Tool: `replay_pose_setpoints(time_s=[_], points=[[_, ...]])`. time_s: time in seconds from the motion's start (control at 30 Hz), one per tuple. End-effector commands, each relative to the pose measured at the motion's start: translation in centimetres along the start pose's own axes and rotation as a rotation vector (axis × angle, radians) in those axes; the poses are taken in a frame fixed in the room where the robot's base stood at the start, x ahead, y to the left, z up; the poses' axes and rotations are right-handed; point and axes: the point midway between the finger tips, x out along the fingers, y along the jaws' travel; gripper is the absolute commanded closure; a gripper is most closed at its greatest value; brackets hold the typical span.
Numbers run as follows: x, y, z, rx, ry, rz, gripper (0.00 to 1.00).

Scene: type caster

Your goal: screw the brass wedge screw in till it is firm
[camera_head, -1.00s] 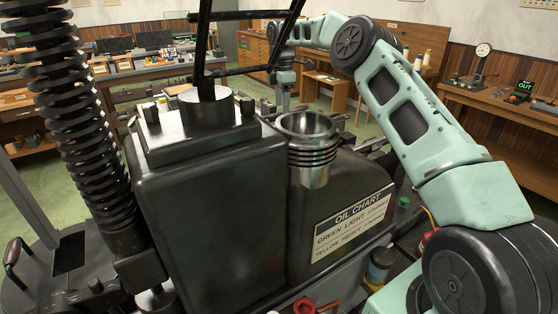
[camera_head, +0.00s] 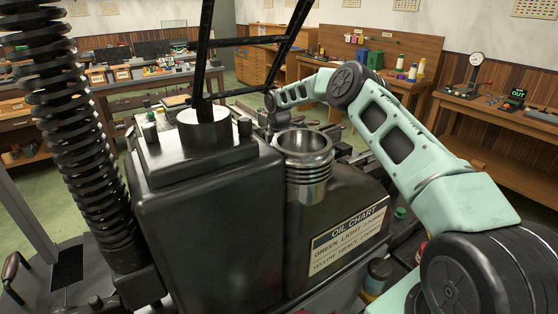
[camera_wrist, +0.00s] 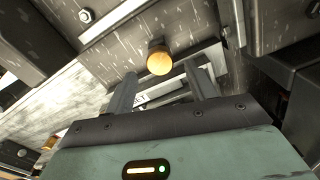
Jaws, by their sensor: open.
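The brass wedge screw (camera_wrist: 160,61) shows in the wrist view as a round brass head standing out from a dark, speckled metal face. My gripper (camera_wrist: 168,74) is open, with its two fingers apart and nothing between them that I can make out. The brass head lies just beyond the fingertips, between their lines and a little nearer the left one. I cannot tell the remaining distance or how deep the screw sits. In the head view my arm (camera_head: 390,125) reaches over behind the machine, and the gripper and screw are hidden there.
A dark machine casing (camera_head: 205,210) with an open metal cup (camera_head: 304,148) and an oil chart plate (camera_head: 348,240) stands in front. A ribbed black column (camera_head: 75,130) is at left. In the wrist view, metal blocks and bolts (camera_wrist: 86,15) surround the screw closely.

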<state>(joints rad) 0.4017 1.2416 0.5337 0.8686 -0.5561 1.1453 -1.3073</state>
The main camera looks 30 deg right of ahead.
Motion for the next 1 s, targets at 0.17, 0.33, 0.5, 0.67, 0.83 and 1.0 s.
replay_pose_setpoints(time_s=[0.17, 0.33, 0.5, 0.67, 0.83, 1.0], points=[[2.2, 0.0, 0.0, 0.0, 0.0, -0.001, 0.45], [3.2, 0.0, 0.0, 0.0, -0.001, 0.001, 0.45], [3.3, 0.0, 0.0, 0.0, -0.001, 0.001, 0.45], [3.3, 0.0, 0.0, 0.0, -0.001, 0.001, 0.61], [3.2, 0.0, 0.0, 0.0, -0.001, 0.001, 0.9], [3.3, 0.0, 0.0, 0.009, 0.0, 0.001, 0.89]])
